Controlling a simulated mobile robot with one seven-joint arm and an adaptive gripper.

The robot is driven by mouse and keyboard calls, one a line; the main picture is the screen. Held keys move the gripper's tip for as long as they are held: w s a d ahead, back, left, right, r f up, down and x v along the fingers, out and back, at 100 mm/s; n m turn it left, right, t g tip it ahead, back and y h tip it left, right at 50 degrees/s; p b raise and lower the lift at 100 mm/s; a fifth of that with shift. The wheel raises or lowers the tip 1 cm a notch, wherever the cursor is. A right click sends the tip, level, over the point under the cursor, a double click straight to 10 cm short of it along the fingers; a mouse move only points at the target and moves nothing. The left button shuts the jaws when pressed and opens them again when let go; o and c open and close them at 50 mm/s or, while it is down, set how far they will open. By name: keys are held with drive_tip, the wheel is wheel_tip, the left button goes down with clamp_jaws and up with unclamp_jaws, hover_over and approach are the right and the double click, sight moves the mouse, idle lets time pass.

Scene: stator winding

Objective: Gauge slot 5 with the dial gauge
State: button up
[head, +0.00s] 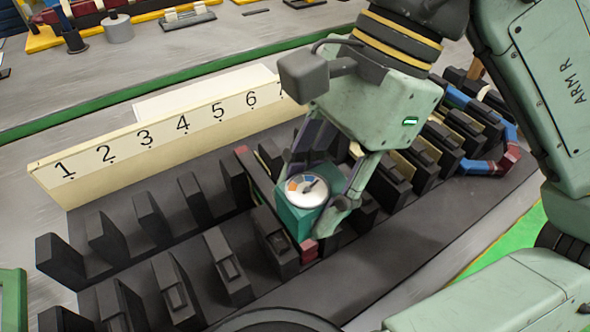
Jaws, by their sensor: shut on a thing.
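The dial gauge (307,190) is a teal block with a round white dial on top, with blue and orange marks. My gripper (322,204) is shut on it, one finger on each side, among the black teeth of the stator (226,262). The gauge's lower end is hidden, so I cannot tell how deep it sits or whether it touches the slot floor. A dark red strip (265,188) runs just left of the gauge, with a red end piece (308,247) below it. The cream number board (130,170) shows 5 behind and left of the gauge.
A blue and red coil (507,150) lies around teeth at the stator's right end. The slots at the left look empty. Yellow trays with parts (50,36) stand on the back bench, beyond a green edge strip (150,88).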

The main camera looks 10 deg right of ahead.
sight(303, 197)
drive_tip(key=shift+s+r+p, duration=0.15)
drive_tip(key=shift+r+p, duration=0.25)
drive_tip(key=shift+r, duration=0.1)
drive_tip(key=shift+r+p, duration=1.75)
drive_tip(key=shift+r, duration=0.25)
